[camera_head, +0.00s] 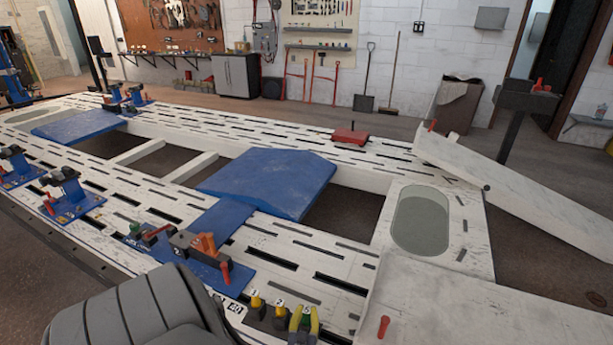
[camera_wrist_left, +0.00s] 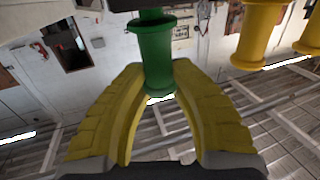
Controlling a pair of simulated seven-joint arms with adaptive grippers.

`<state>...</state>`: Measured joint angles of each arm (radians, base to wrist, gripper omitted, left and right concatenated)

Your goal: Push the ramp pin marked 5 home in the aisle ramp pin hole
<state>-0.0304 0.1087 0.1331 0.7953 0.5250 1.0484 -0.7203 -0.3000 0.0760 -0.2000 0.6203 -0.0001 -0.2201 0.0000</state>
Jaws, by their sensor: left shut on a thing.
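My left gripper (camera_head: 303,320) is at the bottom of the head view, at the right end of a row of pins. In the left wrist view its yellow fingers (camera_wrist_left: 152,105) are shut around the lower end of a green, spool-shaped pin handle (camera_wrist_left: 154,50). A small tag beside it in the head view seems to read 5. Two yellow-handled pins, one (camera_head: 257,303) and another (camera_head: 280,317), stand beside it. A red pin (camera_head: 383,326) stands in the near ramp (camera_head: 480,315); another (camera_head: 432,126) is at the far ramp (camera_head: 515,190). I cannot tell which hole is the aisle ramp pin hole. My right gripper is not in view.
The white slotted bench deck (camera_head: 300,240) fills the middle. A blue plate (camera_head: 268,180) bridges its gap. A grey clamp block with a red handle (camera_head: 204,243) stands left of the pins. A red block (camera_head: 350,137) lies on the far rail.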

